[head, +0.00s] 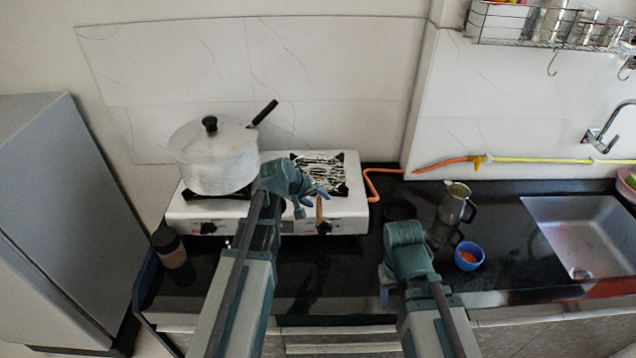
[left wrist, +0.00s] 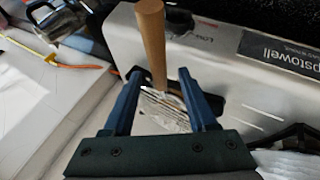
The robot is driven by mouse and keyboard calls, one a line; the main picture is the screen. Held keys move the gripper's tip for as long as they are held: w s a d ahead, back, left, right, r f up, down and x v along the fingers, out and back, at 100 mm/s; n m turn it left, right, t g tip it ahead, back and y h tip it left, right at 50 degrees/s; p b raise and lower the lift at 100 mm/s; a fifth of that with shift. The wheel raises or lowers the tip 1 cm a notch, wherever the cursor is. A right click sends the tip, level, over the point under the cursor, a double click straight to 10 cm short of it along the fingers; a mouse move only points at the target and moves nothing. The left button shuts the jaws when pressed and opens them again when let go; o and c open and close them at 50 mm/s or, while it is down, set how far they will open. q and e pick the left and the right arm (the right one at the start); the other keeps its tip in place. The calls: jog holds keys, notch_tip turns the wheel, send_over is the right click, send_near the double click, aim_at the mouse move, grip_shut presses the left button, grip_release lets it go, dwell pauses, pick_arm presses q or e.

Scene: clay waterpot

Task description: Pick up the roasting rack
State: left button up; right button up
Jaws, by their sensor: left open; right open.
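The roasting rack (head: 318,170) is a wire mesh lying on the stove's right burner. Its wooden handle (head: 319,210) points toward the front of the stove. My left gripper (head: 312,198) is open above the rack, near where the handle meets the mesh. In the left wrist view, the handle (left wrist: 151,40) passes between the open fingers (left wrist: 160,78), and the mesh (left wrist: 165,112) shows below them. I cannot tell whether either finger touches it. My right gripper (head: 387,291) is open, low over the front of the counter, away from the rack; its fingers are mostly hidden.
A lidded pot (head: 213,160) stands on the left burner of the white stove (head: 345,215), close to my left gripper. A metal jug (head: 453,205) and a blue bowl (head: 469,262) stand right of my right gripper. A dark bottle (head: 171,252) is at the left counter end.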

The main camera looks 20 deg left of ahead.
pick_arm(q)
jog(key=shift+b+x, duration=0.5)
jog(key=shift+x, duration=0.6)
jog(key=shift+r, duration=0.1)
jog(key=shift+c, duration=0.4)
grip_shut()
